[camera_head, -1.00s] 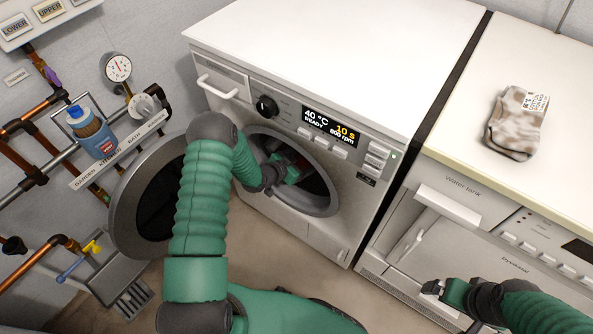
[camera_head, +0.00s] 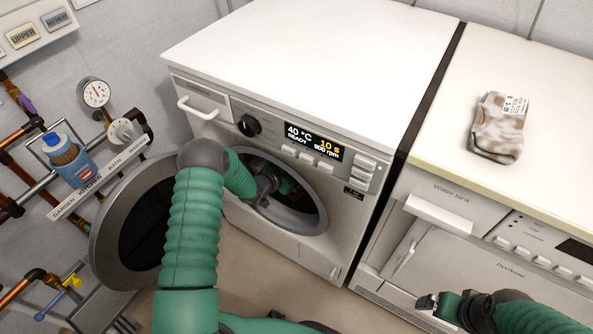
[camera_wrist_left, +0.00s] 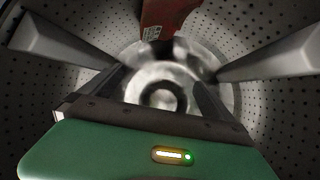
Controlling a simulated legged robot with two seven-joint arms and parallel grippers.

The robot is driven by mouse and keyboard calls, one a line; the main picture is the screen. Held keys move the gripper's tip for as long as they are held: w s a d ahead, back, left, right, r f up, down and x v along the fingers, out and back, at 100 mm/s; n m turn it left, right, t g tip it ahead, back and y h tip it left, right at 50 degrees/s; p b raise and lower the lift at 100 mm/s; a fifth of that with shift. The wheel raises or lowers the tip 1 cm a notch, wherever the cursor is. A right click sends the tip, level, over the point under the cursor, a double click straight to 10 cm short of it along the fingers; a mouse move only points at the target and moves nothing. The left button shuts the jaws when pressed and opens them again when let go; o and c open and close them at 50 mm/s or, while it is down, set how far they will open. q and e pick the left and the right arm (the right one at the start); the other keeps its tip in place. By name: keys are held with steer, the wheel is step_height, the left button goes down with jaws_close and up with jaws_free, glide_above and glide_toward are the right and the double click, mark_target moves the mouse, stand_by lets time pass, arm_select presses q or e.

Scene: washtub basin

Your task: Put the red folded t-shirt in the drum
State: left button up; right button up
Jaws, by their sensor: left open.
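The red folded t-shirt (camera_wrist_left: 165,14) shows at the top edge of the left wrist view, against the perforated drum wall (camera_wrist_left: 262,100), with a small white label on it. Its upper part is cut off. My left gripper (camera_wrist_left: 162,80) is open inside the drum, its two dark fingers apart with nothing visible between them. In the head view my left arm reaches through the round opening of the washing machine (camera_head: 345,185), and the left gripper (camera_head: 285,186) is mostly in shadow there. My right gripper (camera_head: 427,302) is at the lower right, in front of the dryer; its jaws are unclear.
The round door (camera_head: 108,235) stands open to the left. A dryer (camera_head: 475,235) stands to the right, with a brown and white folded cloth (camera_head: 498,128) on top. Pipes with a gauge (camera_head: 96,93) and a blue bottle (camera_head: 70,160) are at the left wall.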

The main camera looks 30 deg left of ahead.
arm_select(q)
steer(key=p+v, duration=0.6)
steer(key=v, duration=1)
steer(key=shift+s+p, duration=0.3)
steer(key=shift+s, duration=0.1)
